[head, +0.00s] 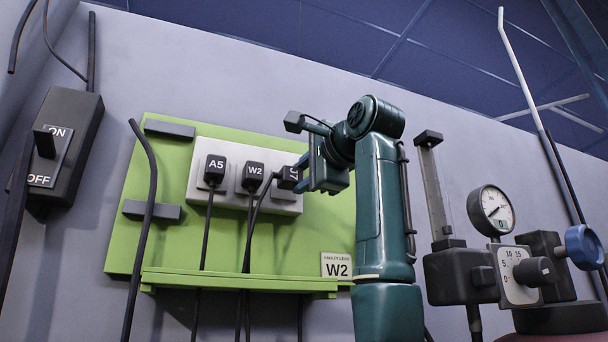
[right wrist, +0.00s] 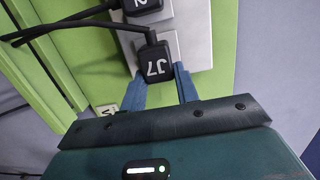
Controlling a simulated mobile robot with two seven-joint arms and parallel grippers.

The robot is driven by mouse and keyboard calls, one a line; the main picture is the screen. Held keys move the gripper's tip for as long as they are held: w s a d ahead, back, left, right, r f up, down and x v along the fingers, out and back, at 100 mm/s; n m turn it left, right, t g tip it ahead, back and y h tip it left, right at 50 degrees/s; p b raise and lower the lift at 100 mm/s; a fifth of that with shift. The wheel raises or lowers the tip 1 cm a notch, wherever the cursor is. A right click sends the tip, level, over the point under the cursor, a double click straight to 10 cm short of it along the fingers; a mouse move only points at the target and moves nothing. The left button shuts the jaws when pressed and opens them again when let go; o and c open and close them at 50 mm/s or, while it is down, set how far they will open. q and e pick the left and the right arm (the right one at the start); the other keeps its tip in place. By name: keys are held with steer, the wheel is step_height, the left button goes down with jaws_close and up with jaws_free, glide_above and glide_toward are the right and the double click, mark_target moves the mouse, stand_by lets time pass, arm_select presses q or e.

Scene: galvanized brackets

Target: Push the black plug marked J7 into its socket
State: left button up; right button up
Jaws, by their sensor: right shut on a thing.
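The black plug marked J7 (head: 289,174) is at the right end of a pale socket strip (head: 232,198) on the green panel. It also shows in the right wrist view (right wrist: 154,62), with its cable running off to the left. My right gripper (right wrist: 161,78) is shut on the J7 plug, with blue fingers on either side of it. The plug is in front of a pale socket plate (right wrist: 172,45); I cannot tell how deep it sits. My right gripper hides part of it in the head view. My left gripper is out of view.
Black plugs A5 (head: 215,169) and W2 (head: 253,175) are on the strip left of J7, their cables hanging down. A W2 label (head: 337,265) is on the panel. A switch box (head: 62,145) is at left, a gauge (head: 492,211) and blue knob (head: 584,247) at right.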

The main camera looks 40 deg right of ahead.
steer(key=shift+w+d, duration=0.1)
steer(key=shift+w, duration=0.4)
steer(key=o, duration=1)
arm_select(q)
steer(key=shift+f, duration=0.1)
steer(key=b, duration=0.2)
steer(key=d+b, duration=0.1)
steer(key=b, duration=0.1)
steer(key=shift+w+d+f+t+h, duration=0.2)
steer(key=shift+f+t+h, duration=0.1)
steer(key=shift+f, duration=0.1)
arm_select(e)
steer(key=s+a, duration=0.1)
steer(key=s, duration=1.2)
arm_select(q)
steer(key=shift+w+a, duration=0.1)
